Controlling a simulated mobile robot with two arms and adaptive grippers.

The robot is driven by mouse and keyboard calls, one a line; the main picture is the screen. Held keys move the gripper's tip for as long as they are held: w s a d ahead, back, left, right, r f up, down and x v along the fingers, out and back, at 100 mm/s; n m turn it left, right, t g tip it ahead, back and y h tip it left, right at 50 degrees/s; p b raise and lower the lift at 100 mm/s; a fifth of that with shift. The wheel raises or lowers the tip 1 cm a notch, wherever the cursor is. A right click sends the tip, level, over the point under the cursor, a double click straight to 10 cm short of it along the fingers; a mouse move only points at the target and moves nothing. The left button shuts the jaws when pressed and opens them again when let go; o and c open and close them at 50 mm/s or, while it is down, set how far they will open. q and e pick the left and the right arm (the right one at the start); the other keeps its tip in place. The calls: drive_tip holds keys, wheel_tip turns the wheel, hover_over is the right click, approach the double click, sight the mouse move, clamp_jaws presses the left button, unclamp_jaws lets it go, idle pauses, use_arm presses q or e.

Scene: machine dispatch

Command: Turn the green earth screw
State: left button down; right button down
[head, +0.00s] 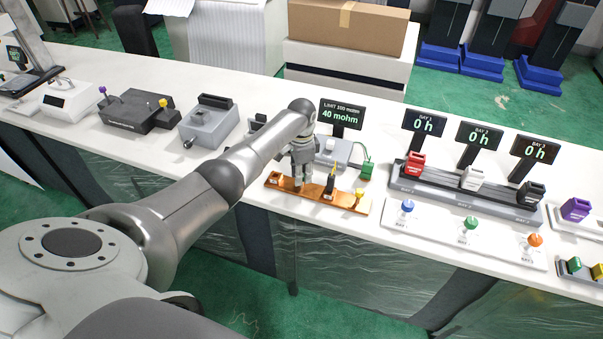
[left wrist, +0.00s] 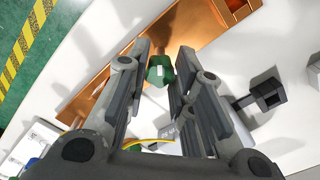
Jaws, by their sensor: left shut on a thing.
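The copper-coloured bar (head: 318,202) lies along the front of the white bench. My left gripper (head: 300,184) points down at the left part of this bar. In the left wrist view the green earth screw (left wrist: 159,72) sits between the two fingertips (left wrist: 160,66), over the copper bar (left wrist: 190,35). The gripper is shut on the screw. In the head view the gripper hides the screw. My right gripper is in neither view.
A meter display (head: 341,114) reading 40 mohm stands behind the bar. A black post (head: 329,187) and a yellow knob (head: 359,196) stand on the bar's right part. A green clamp (head: 367,169) is just behind. A panel with coloured knobs (head: 469,224) lies to the right.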

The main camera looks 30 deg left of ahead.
use_arm(q)
drive_tip(key=m, duration=0.6)
drive_tip(key=shift+b, duration=0.35)
drive_tip(key=m+b, duration=0.1)
drive_tip(key=m, duration=0.4)
drive_tip(key=shift+w+r+m, duration=0.1)
drive_tip(key=shift+m, duration=0.3)
drive_tip(key=c, duration=1.2)
unclamp_jaws()
wheel_tip(320, 180, up, 12)
